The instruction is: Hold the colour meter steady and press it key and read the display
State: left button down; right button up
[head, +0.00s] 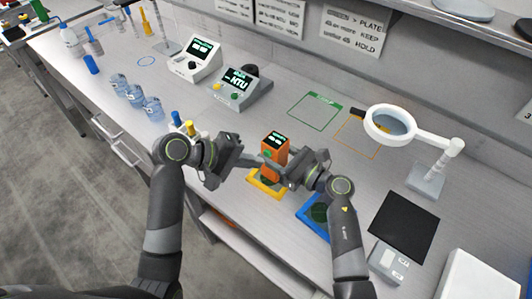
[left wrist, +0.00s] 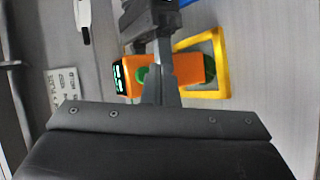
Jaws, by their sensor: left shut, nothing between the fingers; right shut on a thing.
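The orange colour meter (head: 272,158) stands upright above the yellow frame (head: 266,190), with a dark display (head: 278,139) showing green marks too small to read. Its round green key (head: 267,153) faces my left gripper. My right gripper (head: 291,168) is shut on the meter from the right. My left gripper (head: 257,163) is shut and empty, its tip close to the key side; I cannot tell if it touches. In the left wrist view the meter (left wrist: 188,69), green key (left wrist: 141,75) and display (left wrist: 119,77) show, with my left fingers partly covering the body.
A blue frame (head: 308,220) with a dark green disc lies to the right. A grey NTU meter (head: 238,88), a white meter (head: 194,62), several beakers (head: 135,96) and a magnifier lamp (head: 390,122) stand around. A black mat (head: 404,226) lies at right.

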pick_arm(q)
jog(key=shift+s, duration=0.1)
jog(key=shift+s+a, duration=0.75)
jog(key=shift+s, duration=0.25)
jog(key=shift+s+a, duration=0.75)
jog(key=shift+s, duration=0.2)
dwell(1.4)
pick_arm(e)
jog(key=o, duration=1.1)
